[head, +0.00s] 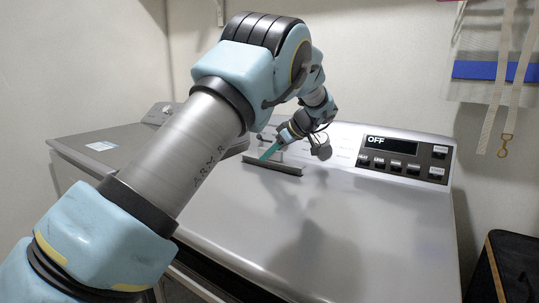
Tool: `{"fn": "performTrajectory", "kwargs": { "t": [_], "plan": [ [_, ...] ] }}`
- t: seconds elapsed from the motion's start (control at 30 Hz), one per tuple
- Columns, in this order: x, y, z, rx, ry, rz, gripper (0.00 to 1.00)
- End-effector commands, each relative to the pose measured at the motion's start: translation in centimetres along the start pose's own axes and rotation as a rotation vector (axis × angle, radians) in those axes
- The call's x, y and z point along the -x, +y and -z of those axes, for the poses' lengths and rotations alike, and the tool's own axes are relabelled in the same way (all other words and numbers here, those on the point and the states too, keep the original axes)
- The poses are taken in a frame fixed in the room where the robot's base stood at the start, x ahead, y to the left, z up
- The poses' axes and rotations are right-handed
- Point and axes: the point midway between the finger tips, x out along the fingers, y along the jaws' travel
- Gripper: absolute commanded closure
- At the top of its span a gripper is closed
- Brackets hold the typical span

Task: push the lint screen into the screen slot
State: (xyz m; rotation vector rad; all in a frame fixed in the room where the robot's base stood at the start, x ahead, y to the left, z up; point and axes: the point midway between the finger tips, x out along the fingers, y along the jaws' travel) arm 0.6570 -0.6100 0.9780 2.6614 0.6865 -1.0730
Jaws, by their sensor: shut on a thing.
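My gripper (281,144) is over the back of the washer's grey top, small and partly hidden by my own arm. The piece slants down to the left from the gripper. I cannot tell whether any part of the screen is inside the slot.
The washer top (370,225) is broad and clear at the front and right. A control panel (404,155) with a display reading OFF stands behind. A second appliance top (95,150) is at left. Straps (515,75) hang on the right wall; a dark bin (512,265) stands below.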

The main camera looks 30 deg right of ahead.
Motion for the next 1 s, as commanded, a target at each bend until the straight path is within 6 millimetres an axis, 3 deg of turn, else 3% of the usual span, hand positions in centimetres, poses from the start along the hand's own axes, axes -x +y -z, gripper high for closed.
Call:
{"fn": "performTrajectory", "kwargs": {
  "t": [0.97,1.0],
  "plan": [
    [-1.7,0.0,-1.7,0.0,0.001,0.0,1.0],
    [-1.6,0.0,-1.7,0.0,0.0,0.0,0.65]
  ]
}}
